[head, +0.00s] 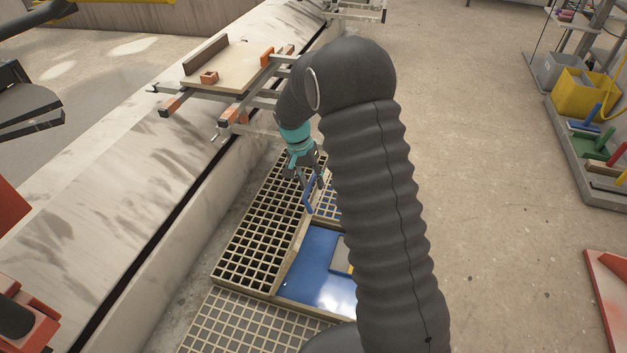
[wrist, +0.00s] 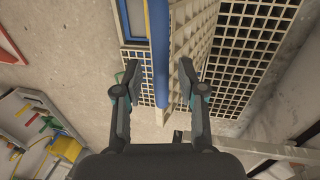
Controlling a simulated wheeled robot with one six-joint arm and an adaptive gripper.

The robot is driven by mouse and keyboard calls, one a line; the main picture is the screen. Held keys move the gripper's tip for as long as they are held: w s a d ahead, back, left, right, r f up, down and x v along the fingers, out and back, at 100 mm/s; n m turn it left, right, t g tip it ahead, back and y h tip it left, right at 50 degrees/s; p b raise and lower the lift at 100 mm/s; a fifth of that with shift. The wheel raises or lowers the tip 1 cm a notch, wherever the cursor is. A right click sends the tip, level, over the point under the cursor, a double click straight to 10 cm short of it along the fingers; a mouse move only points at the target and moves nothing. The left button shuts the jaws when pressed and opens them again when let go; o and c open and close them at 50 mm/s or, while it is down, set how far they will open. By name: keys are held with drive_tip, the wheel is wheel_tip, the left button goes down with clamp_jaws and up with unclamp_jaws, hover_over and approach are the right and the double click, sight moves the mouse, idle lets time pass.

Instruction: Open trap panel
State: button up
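My gripper (head: 307,176) is low over the floor gratings, pointing down. In the wrist view its two fingers (wrist: 159,80) are apart, with a blue bar (wrist: 160,62) running between them. Gaps show on both sides of the bar, so I see no grip on it. The blue bar also shows in the head view (head: 308,196), just below the fingers. A tan lattice panel (wrist: 197,45) lies right beside the bar in the wrist view. I cannot tell for sure which grating is the trap panel. My arm hides part of this area in the head view.
A coarse grating (head: 262,232) lies left of a blue-surfaced bay (head: 315,270). A long pale ledge (head: 120,190) runs along the left, with a framed board (head: 225,65) above it. Yellow and grey bins (head: 582,92) stand at the right. Open floor (head: 495,200) lies right of my arm.

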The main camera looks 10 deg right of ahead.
drive_tip(key=s+v, duration=0.1)
drive_tip(key=v, duration=1.1)
drive_tip(key=shift+w+r, duration=0.15)
drive_tip(key=shift+w, duration=0.2)
drive_tip(key=shift+w+d, duration=0.1)
drive_tip(key=shift+d, duration=0.05)
